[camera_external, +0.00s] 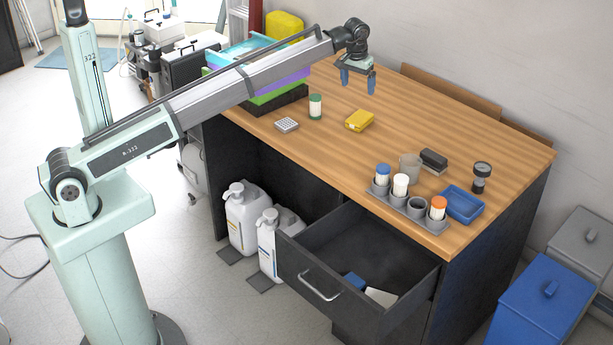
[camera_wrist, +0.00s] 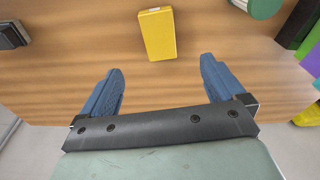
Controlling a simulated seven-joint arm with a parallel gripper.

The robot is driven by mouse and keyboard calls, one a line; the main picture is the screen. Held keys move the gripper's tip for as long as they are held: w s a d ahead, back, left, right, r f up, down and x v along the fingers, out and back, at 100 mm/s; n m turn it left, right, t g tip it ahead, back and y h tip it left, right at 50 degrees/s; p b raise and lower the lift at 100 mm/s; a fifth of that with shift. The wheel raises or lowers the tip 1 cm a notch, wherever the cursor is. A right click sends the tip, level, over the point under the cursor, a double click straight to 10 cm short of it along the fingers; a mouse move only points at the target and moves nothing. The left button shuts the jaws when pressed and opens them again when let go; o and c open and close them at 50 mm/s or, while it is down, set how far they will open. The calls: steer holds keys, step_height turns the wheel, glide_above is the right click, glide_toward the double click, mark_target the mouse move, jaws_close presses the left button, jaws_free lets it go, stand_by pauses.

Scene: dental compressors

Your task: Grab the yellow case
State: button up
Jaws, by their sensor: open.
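The yellow case (camera_external: 359,120) is a small flat box lying on the wooden desk top (camera_external: 440,130), near its middle. In the wrist view the yellow case (camera_wrist: 158,34) is at the top centre, beyond my fingertips and roughly between their lines. My gripper (camera_external: 358,80) is above the desk, with its blue fingers pointing down, apart from the case. In the wrist view my gripper (camera_wrist: 159,82) has its two blue fingers spread wide with nothing between them.
Stacked coloured trays (camera_external: 275,95) are further left. A grey holder with bottles (camera_external: 412,208), a blue tray (camera_external: 463,204) and an open drawer (camera_external: 340,262) are towards the right front.

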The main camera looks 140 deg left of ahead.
glide_above(360, 117)
steer(key=d, duration=0.1)
steer(key=f, duration=0.8)
steer(key=shift+d, duration=0.2)
steer(key=shift+a+f, duration=0.2)
steer(key=shift+f, duration=0.7)
steer(key=shift+a+f, duration=0.2)
steer(key=shift+f, duration=0.65)
steer(key=shift+a+f, duration=0.2)
steer(key=shift+f, duration=0.7)
steer(key=c, duration=1.2)
